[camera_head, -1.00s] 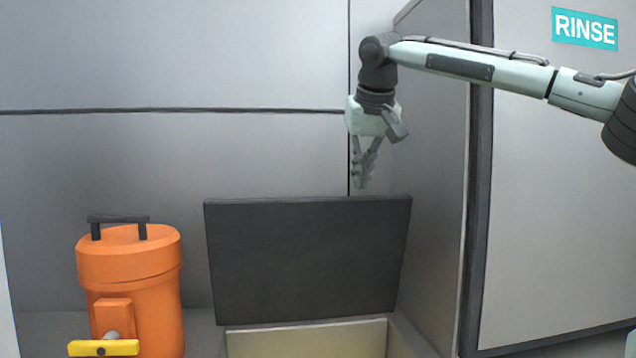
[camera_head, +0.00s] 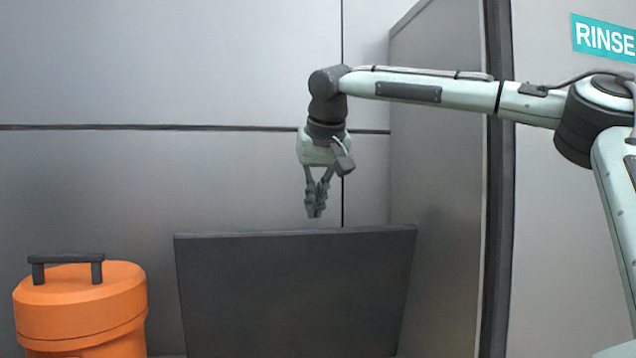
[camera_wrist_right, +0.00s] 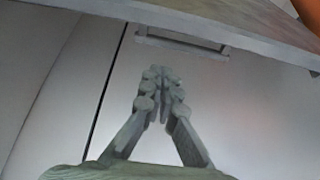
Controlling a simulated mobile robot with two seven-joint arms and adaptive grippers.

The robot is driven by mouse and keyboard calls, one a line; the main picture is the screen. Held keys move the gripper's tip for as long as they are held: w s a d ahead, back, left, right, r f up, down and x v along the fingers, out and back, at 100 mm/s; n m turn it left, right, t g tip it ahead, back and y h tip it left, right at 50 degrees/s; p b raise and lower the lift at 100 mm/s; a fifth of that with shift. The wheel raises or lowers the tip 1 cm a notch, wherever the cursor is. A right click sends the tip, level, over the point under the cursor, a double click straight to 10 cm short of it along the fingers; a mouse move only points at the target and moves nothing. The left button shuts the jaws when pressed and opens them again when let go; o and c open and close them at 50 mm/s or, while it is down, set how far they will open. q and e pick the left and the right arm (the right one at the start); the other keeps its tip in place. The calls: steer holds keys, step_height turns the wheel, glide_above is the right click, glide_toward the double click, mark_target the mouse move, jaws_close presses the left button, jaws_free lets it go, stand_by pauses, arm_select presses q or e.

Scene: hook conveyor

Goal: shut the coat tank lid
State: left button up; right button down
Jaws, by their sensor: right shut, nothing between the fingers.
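The coat tank lid (camera_head: 295,295) is a dark grey panel standing raised, near upright, at the bottom middle of the head view. The tank below it is out of the frame. My right gripper (camera_head: 315,214) is shut and empty, pointing down just above the lid's top edge, left of its far right corner. In the right wrist view the shut fingertips (camera_wrist_right: 160,75) meet in front of the grey wall, with a panel edge (camera_wrist_right: 220,25) crossing above them. My left gripper is not in view.
An orange canister (camera_head: 80,310) with a dark handle stands left of the lid. A grey side wall (camera_head: 435,180) rises to the right, and a teal RINSE sign (camera_head: 603,38) hangs beyond it. The space above the canister is clear.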

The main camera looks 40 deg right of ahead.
mark_target(319, 230)
steer(key=shift+s+a+f, duration=0.3)
steer(key=shift+s+f, duration=0.05)
steer(key=shift+s, duration=0.2)
steer(key=shift+s+a+f, duration=0.3)
steer(key=shift+s+f, duration=0.05)
steer(key=shift+s, duration=0.15)
steer(key=shift+s+a+f, duration=0.2)
steer(key=shift+s, duration=0.15)
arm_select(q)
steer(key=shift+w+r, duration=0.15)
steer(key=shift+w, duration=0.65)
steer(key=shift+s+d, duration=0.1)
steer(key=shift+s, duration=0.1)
